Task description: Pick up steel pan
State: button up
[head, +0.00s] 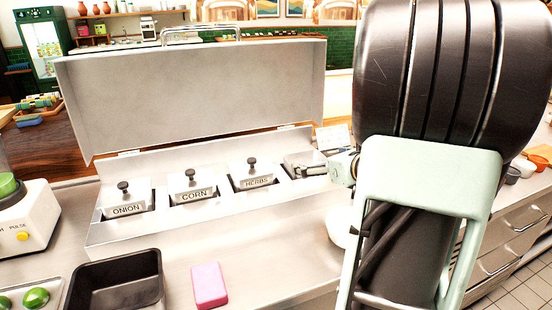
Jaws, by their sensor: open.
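A steel topping unit (105,235) with a raised lid (190,95) stands on the counter. In it sit lidded steel pans with black knobs, labelled ONION (126,208), CORN (194,194) and HERBS (256,182). None is marked as the steel pan, so I cannot tell which is meant. I cannot tell whether the fingers touch anything.
A black tray (117,284) and a pink sponge (209,286) lie in front of the unit. A white blender base (25,225) stands at the left, above a tray of green items (36,298). Bare steel counter shows right of the sponge. The raised lid stands behind the pans.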

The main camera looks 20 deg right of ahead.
aim_at(300, 158)
jog(key=shift+d+f+m+h, duration=0.3)
jog(key=shift+f+m, duration=0.25)
jog(key=shift+m, duration=0.15)
jog(key=x, duration=1)
jog(key=shift+w+d+f, duration=0.2)
jog(key=shift+d+f, duration=0.15)
jog(key=shift+f, duration=0.05)
jog(key=c, duration=1.1)
